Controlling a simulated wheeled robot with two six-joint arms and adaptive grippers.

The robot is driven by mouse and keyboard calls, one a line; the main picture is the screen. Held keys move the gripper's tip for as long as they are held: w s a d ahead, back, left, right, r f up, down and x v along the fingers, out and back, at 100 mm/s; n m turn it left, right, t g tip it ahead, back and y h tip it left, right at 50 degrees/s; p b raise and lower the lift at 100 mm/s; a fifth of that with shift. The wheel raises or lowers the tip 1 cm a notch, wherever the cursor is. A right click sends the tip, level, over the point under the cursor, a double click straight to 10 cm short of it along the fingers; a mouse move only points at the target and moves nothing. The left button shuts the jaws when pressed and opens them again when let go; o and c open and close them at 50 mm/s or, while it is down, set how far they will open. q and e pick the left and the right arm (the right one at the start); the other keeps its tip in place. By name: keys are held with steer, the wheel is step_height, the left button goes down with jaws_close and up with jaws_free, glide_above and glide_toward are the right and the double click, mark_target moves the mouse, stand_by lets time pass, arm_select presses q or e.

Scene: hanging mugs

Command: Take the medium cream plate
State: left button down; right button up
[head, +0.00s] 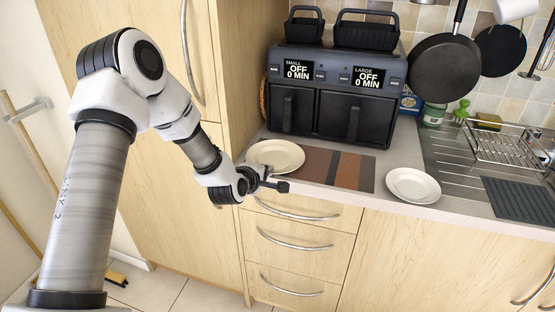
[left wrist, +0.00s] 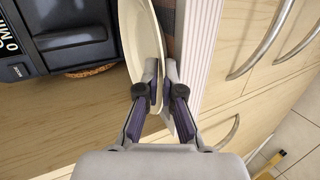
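The cream plate (head: 275,153) lies on the counter in front of the air fryer, at the left end near the front edge. My left gripper (head: 266,177) is at its front rim. In the left wrist view, the plate (left wrist: 136,38) shows edge-on at a slant, and the fingers of my left gripper (left wrist: 161,78) are close together on both sides of its rim, shut on it. The plate still appears to rest on the counter. A smaller whitish plate (head: 413,185) lies on the counter to the right. My right gripper is not in view.
A dark air fryer (head: 331,92) stands behind the cream plate. A striped mat (head: 338,168) lies between the two plates. A tall wooden cabinet (head: 236,70) rises close on the left. A dish rack (head: 507,145) and hanging pans (head: 444,68) are at the right.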

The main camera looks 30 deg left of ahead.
arm_select(q)
steer(key=shift+r+p, duration=1.7)
steer(key=shift+r, duration=0.8)
steer(key=shift+d, duration=0.1)
